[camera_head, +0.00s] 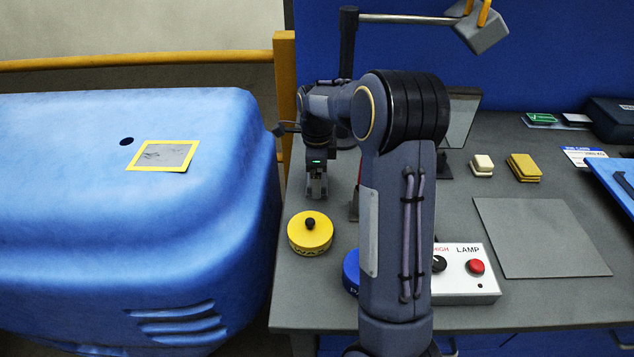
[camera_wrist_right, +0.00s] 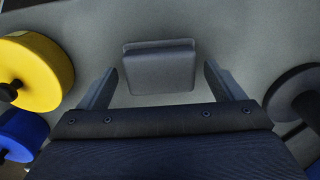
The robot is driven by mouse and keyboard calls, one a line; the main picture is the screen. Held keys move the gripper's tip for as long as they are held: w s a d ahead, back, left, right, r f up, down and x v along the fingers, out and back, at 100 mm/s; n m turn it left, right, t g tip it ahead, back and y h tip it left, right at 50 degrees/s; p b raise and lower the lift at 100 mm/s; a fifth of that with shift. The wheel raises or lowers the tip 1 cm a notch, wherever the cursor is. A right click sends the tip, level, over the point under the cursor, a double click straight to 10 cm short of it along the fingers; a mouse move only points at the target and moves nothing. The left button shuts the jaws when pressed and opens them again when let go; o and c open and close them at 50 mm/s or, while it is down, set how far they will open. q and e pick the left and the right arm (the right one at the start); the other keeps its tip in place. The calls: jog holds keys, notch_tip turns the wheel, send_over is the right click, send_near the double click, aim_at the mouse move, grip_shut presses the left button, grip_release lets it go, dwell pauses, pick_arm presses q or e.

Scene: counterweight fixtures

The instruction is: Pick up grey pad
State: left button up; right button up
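The grey pad (camera_wrist_right: 160,70), a small dark block with rounded corners, lies on the grey bench top in the right wrist view. It sits between and slightly beyond the fingertips of my right gripper (camera_wrist_right: 162,80). The fingers are spread wide, with a gap on each side of the pad, and hold nothing. In the head view my right gripper (camera_head: 317,188) points down over the left part of the bench, behind the yellow weight. I cannot make out the pad there. My left gripper is not in view.
A yellow round weight (camera_head: 310,232) and a blue one (camera_head: 351,271) stand nearby; a dark round weight (camera_wrist_right: 295,92) is right of the gripper. White (camera_head: 482,165) and yellow (camera_head: 523,167) pads, a grey mat (camera_head: 540,237) and a lamp box (camera_head: 465,275) lie right. A blue housing (camera_head: 70,210) stands left.

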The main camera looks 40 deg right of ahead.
jog(key=c, duration=0.9)
jog(key=shift+r, duration=0.1)
jog(key=shift+r, duration=0.5)
notch_tip(320, 180, up, 2)
jog(key=shift+r, duration=0.15)
jog(key=shift+s+a+r+b, duration=0.1)
jog(key=shift+s+a+r, duration=0.1)
jog(key=shift+a+r, duration=1.8)
jog(key=shift+s+a+r+b, duration=0.2)
jog(key=shift+a+r, duration=1)
jog(key=shift+a, duration=1.45)
jog(key=shift+s+a+r+b, duration=0.1)
jog(key=shift+s+a+r, duration=0.1)
jog(key=shift+a+r, duration=1.8)
jog(key=shift+a+f, duration=0.35)
jog(key=shift+f, duration=0.05)
